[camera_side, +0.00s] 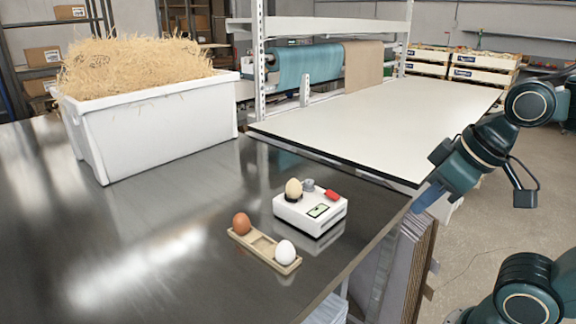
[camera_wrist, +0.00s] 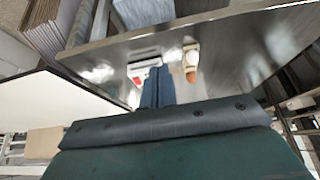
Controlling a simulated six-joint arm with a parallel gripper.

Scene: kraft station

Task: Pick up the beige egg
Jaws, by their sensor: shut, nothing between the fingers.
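The beige egg (camera_side: 293,188) stands upright on the small white device (camera_side: 311,212), beside a grey knob and a red part. The wrist view shows part of the device (camera_wrist: 138,72); I cannot make out the beige egg there. A brown egg (camera_side: 242,223) and a white egg (camera_side: 285,252) sit at opposite ends of a wooden tray (camera_side: 262,245), with an empty middle place. The brown egg also shows in the wrist view (camera_wrist: 192,76). My gripper (camera_side: 422,204) is shut and empty, right of the device and apart from it, by the table's right edge. Its blue fingers (camera_wrist: 157,88) show in the wrist view.
A large white bin (camera_side: 160,130) of straw stands at the back left of the dark shiny table (camera_side: 190,215). The table's front left is clear.

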